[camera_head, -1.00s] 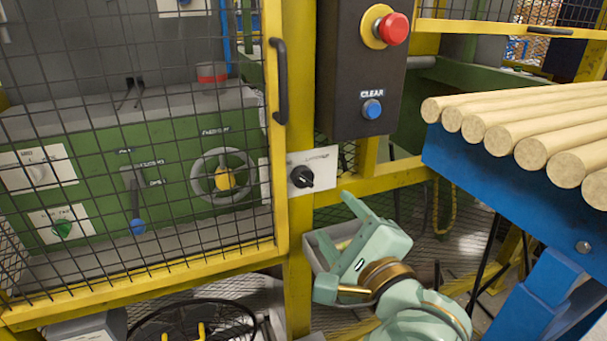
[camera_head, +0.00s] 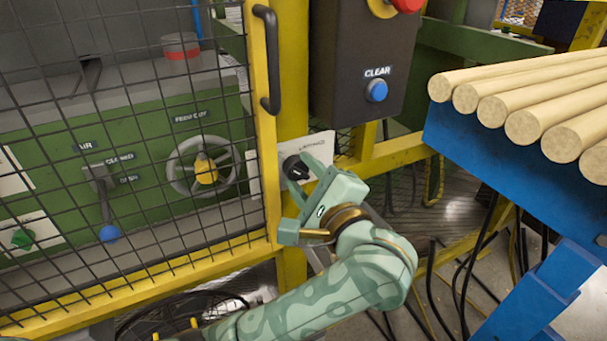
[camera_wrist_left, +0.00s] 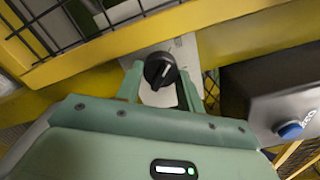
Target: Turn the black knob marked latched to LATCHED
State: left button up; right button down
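The black knob (camera_head: 294,167) sits on a small white plate (camera_head: 318,147) fixed to the yellow post beside the cage door. The plate's lettering above the knob appears to read LATCHED but is small. My left gripper (camera_head: 300,174) is open at the knob, its palm below and right of it. My right gripper is not in view.
The mesh door with a black handle (camera_head: 267,60) stands left of the knob. A dark box with a blue CLEAR button (camera_head: 376,90) hangs above right. A blue stand (camera_head: 470,150) with pale wooden rods is at the right. Yellow rails run beside the post.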

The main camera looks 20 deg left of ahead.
pick_arm(q)
jog(key=c, duration=0.4)
jog(key=shift+r+m+p, duration=0.15)
jog(key=shift+m+p, duration=0.3)
jog(key=shift+m, duration=0.65)
jog(key=shift+m+p, duration=0.35)
jog(key=shift+m, duration=0.35)
jog(key=shift+f+m, duration=0.2)
jog(key=shift+m, duration=0.2)
jog(key=o, duration=1)
jog(key=shift+d, duration=0.1)
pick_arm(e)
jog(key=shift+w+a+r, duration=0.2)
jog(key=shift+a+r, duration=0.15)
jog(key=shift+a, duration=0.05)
